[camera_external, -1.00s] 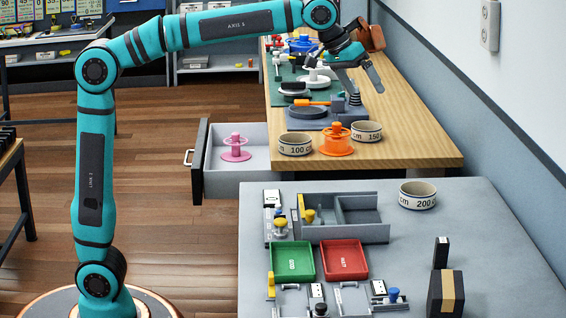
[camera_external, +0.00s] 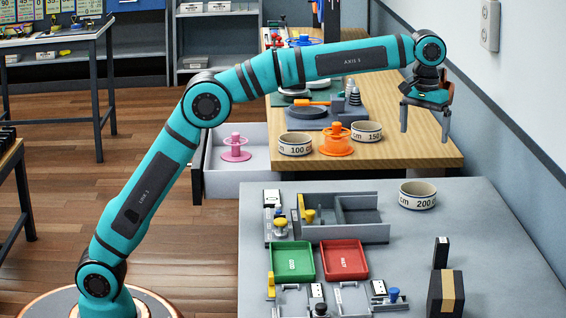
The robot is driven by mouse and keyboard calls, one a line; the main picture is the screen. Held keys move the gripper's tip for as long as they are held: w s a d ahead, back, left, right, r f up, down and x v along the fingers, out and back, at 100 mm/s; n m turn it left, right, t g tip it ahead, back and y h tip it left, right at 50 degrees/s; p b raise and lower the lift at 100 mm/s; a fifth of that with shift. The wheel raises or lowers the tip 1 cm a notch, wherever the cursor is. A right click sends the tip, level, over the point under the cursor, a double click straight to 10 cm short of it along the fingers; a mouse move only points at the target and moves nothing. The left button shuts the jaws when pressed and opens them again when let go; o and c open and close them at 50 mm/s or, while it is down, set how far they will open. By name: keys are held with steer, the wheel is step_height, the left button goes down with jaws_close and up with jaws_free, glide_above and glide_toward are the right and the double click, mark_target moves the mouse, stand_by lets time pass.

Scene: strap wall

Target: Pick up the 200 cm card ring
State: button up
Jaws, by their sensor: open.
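The 200 cm card ring (camera_external: 418,197) is a cream ring with dark edges and the marking "cm 200". It sits upright on the grey table (camera_external: 480,225), near the table's back edge, right of the grey divided tray. My gripper (camera_external: 425,125) hangs in the air above the ring in the picture, with its fingers pointing down. The fingers are apart and nothing is between them. There is a clear gap between the fingertips and the ring.
On the wooden bench (camera_external: 405,152) behind stand the 100 cm ring (camera_external: 295,144), the 150 cm ring (camera_external: 366,132) and an orange spool (camera_external: 336,142). A divided tray (camera_external: 350,232), green tray (camera_external: 292,261), red tray (camera_external: 344,260) and dark box (camera_external: 446,293) share the grey table.

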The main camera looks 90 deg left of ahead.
glide_toward(418, 190)
steer(key=d+f, duration=0.1)
steer(key=d, duration=0.1)
steer(key=d+f, duration=0.1)
steer(key=d, duration=0.1)
steer(key=shift+s+d+f, duration=0.1)
steer(key=shift+s+f, duration=0.2)
steer(key=f, duration=0.4)
steer(key=shift+s+d+f, duration=0.1)
steer(key=shift+s+d, duration=0.1)
steer(key=shift+s, duration=0.1)
steer(key=shift+f, duration=0.7)
steer(key=c, duration=0.7)
steer(key=shift+r, duration=0.15)
steer(key=shift+c, duration=0.2)
